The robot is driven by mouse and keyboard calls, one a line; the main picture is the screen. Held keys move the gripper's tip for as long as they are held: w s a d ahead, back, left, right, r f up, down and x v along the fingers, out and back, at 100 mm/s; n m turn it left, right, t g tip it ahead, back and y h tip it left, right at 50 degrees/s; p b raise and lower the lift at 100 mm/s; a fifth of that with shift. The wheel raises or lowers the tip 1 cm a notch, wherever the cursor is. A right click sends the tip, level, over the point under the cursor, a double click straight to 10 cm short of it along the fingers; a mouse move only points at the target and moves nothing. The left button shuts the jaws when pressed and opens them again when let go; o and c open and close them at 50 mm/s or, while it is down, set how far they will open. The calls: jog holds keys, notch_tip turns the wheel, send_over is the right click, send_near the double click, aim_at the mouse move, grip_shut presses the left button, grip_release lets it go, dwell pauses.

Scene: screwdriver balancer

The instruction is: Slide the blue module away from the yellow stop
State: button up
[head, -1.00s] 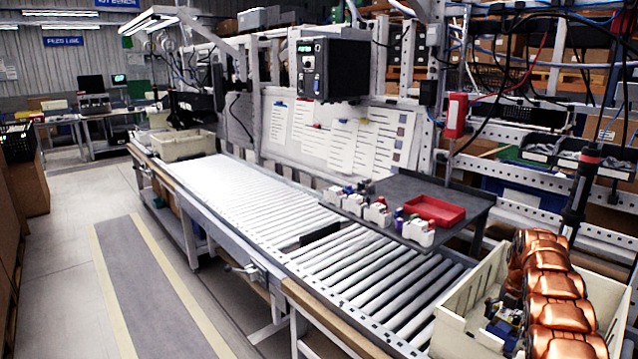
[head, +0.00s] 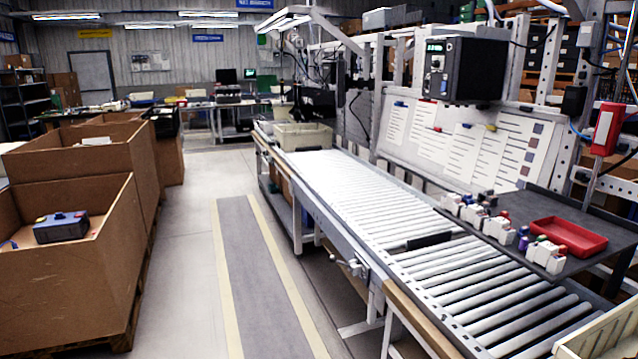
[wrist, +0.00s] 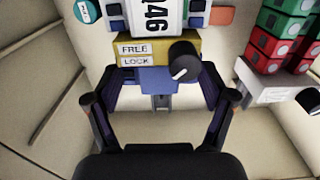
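In the wrist view a small blue block (wrist: 157,80), which I take as the blue module, sits just below a yellow block (wrist: 190,48), which looks like the yellow stop. The yellow block carries FREE and LOCK labels. The two look close together; I cannot tell whether they touch. A black knob (wrist: 184,61) partly covers the yellow block's right side. My gripper (wrist: 162,88) is open, its two fingers spread to the left and right of the blue block, with visible gaps. In the head view my gripper and these blocks are not visible.
The head view shows a roller conveyor (head: 370,200), a red tray (head: 568,237) and cardboard boxes (head: 70,275).

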jog(key=shift+a+f, duration=0.1)
jog(key=shift+f, duration=0.1)
jog(key=c, duration=0.3)
jog(key=shift+s+f, duration=0.1)
jog(key=shift+c, duration=0.3)
jog(key=shift+a, duration=0.1)
jog(key=shift+a+f, duration=0.1)
jog(key=shift+a, duration=0.05)
jog(key=shift+o, duration=0.4)
jog(key=shift+s+a+b, duration=0.15)
jog(key=shift+a+b, duration=0.4)
jog(key=shift+a, duration=0.05)
jog(key=shift+o, duration=0.3)
jog(key=shift+s+a+b, duration=0.2)
jog(key=shift+a+b, duration=0.1)
jog(key=shift+a, duration=0.3)
jog(key=shift+c, duration=0.4)
jog(key=shift+s+a+f+b, duration=0.1)
jog(key=shift+s+a+b, duration=0.1)
jog(key=shift+a+b, duration=0.45)
jog(key=shift+s+a+b, duration=0.35)
jog(key=shift+a+b, duration=0.3)
jog(key=shift+b, duration=1)
jog(key=shift+c, duration=0.4)
dwell(1.9)
